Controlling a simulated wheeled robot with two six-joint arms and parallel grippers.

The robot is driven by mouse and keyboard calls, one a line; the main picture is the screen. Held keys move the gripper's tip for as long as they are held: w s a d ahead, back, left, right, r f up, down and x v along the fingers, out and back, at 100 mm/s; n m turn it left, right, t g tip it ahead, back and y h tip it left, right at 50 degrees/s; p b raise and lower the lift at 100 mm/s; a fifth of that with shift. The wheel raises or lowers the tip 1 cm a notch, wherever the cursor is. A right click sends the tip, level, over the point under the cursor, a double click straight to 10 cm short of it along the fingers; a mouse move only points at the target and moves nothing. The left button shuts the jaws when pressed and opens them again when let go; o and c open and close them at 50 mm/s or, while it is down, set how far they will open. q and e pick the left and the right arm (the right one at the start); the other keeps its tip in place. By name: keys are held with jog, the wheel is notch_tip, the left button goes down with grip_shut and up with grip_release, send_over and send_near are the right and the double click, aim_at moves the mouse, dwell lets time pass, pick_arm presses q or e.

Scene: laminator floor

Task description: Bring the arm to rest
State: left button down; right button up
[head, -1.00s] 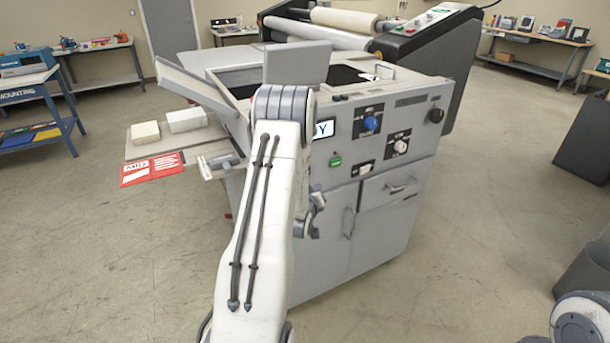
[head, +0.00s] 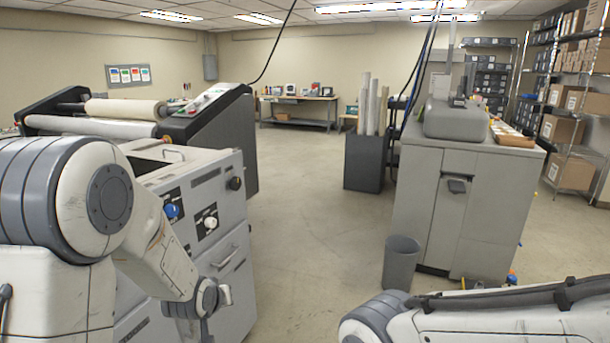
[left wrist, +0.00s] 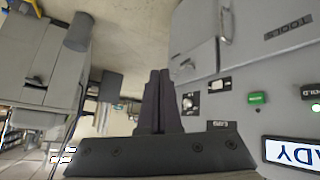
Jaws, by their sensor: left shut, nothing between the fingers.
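My left arm rises at the left of the head view and bends down in front of the grey laminator cabinet (head: 225,235). Its wrist hangs near the cabinet's front, at the lower edge of the picture, and the fingertips are cut off there. In the left wrist view my left gripper (left wrist: 159,76) is shut and empty, its two dark fingers together. The cabinet front (left wrist: 255,65) shows beside it, turned in the picture, with a green button (left wrist: 257,98) and a lit display (left wrist: 292,152). Part of my right arm lies at the bottom right of the head view; its gripper is out of view.
A large roll laminator (head: 225,140) stands behind the cabinet. A grey machine (head: 465,205) and a waste bin (head: 401,262) stand at the right. A dark bin with rolls (head: 364,163) stands farther back. Open floor (head: 310,230) lies between.

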pick_arm(q)
jog(key=s+d+r+m+g+h, duration=0.2)
jog(key=s+d+r+m+g, duration=0.15)
jog(key=s+d, duration=0.65)
jog(key=s+d+r+m+g, duration=0.1)
jog(key=s+d+m+g, duration=0.1)
jog(key=s, duration=0.9)
jog(key=s+d+r+m+g+y, duration=0.1)
jog(key=s+m, duration=0.4)
jog(key=s, duration=0.6)
jog(key=shift+d+r+g, duration=0.3)
jog(key=shift+d+g, duration=0.45)
jog(key=shift+g, duration=0.3)
